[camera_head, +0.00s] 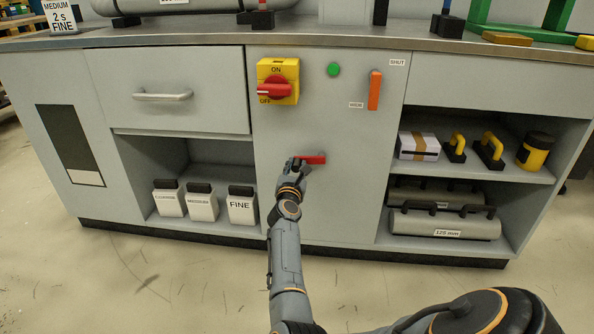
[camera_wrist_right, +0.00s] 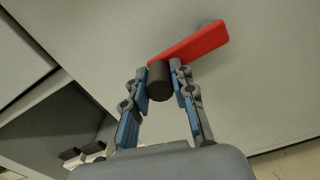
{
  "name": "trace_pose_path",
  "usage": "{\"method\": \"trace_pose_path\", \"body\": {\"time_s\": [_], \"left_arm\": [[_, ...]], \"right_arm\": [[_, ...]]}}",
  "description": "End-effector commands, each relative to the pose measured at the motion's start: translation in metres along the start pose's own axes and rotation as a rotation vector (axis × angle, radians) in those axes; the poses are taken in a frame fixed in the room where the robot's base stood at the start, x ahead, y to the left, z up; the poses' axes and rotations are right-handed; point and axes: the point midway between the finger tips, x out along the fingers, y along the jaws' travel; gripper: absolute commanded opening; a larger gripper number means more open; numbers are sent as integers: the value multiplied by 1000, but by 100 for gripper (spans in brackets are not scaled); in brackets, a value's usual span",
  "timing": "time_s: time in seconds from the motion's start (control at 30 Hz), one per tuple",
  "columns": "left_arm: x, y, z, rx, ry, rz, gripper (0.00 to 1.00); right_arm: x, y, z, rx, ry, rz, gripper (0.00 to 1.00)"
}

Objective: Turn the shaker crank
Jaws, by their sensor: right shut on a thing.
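The shaker crank (camera_head: 313,159) is a red arm low on the grey front panel of the cabinet. It points roughly level, and its dark knob is at the left end. In the right wrist view the red crank arm (camera_wrist_right: 192,44) runs up to the right from the dark cylindrical knob (camera_wrist_right: 159,84). My right gripper (camera_head: 297,165) is at the knob end, and in the wrist view its two fingers (camera_wrist_right: 160,90) are shut around the knob. The head view hides most of the knob behind the gripper. My left gripper is not in view.
Above the crank are a yellow switch box (camera_head: 278,98) with a red handle, a green button (camera_head: 334,70) and an orange lever (camera_head: 374,90). Labelled containers (camera_head: 241,206) stand on the lower left shelf. Metal cylinders (camera_head: 445,224) lie at lower right. The floor in front is clear.

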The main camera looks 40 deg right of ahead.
Motion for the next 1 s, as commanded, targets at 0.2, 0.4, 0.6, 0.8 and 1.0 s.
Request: {"method": "trace_pose_path", "body": {"time_s": [0.2, 0.4, 0.6, 0.8, 1.0], "left_arm": [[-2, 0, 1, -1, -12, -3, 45], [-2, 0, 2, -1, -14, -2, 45], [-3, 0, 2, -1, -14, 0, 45], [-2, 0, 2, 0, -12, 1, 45], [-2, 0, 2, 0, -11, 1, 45]], "right_arm": [[0, 3, 4, 60, 0, 4, 0], [0, 3, 5, 74, 0, 4, 0], [0, 3, 6, 74, -1, 4, 0], [0, 3, 6, 73, -1, 3, 45], [0, 2, 6, 72, -1, 1, 48]]}}
